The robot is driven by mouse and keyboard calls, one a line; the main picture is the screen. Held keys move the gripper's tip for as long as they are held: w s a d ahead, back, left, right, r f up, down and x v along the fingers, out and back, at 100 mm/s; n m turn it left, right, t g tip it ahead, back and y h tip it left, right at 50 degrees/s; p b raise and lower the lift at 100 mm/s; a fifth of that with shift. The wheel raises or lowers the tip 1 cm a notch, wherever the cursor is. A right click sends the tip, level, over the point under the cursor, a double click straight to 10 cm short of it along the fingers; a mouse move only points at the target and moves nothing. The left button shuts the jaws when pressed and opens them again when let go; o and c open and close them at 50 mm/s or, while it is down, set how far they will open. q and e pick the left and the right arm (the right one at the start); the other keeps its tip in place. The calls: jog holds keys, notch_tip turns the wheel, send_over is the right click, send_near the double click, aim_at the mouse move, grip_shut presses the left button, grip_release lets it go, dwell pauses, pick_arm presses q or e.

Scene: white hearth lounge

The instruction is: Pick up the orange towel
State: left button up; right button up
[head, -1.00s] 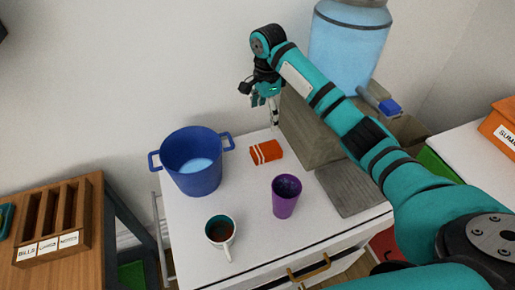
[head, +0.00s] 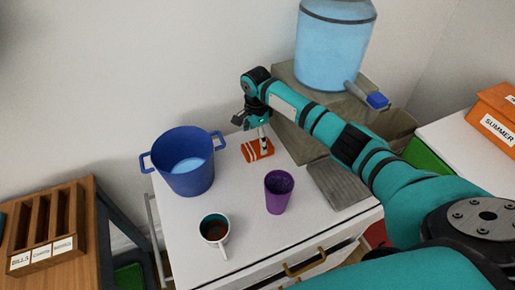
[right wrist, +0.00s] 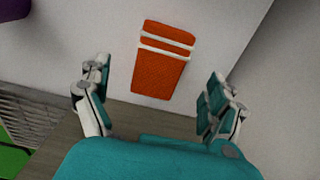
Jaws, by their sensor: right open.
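The orange towel (head: 257,150) is a small folded block with white stripes, lying on the white cabinet top beside the stone-like dispenser stand. In the right wrist view the towel (right wrist: 160,62) lies ahead of and between my spread fingers. My right gripper (head: 263,141) is over the towel in the head view and hides part of it. In the right wrist view the gripper (right wrist: 158,95) is open with nothing between its fingers. My left gripper is not in view.
A blue pot (head: 186,165) stands left of the towel. A purple cup (head: 278,193) and a white mug (head: 214,230) with dark contents stand nearer. The water dispenser stand (head: 288,118) rises close on the right, with a grey drip tray (head: 340,182) before it.

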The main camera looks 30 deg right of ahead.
aim_at(257, 146)
jog(key=f, duration=0.4)
jog(key=shift+d, duration=0.2)
jog(key=shift+f, duration=0.45)
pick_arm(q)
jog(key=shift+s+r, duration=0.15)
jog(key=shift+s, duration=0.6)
pick_arm(e)
jog(key=c, duration=1.3)
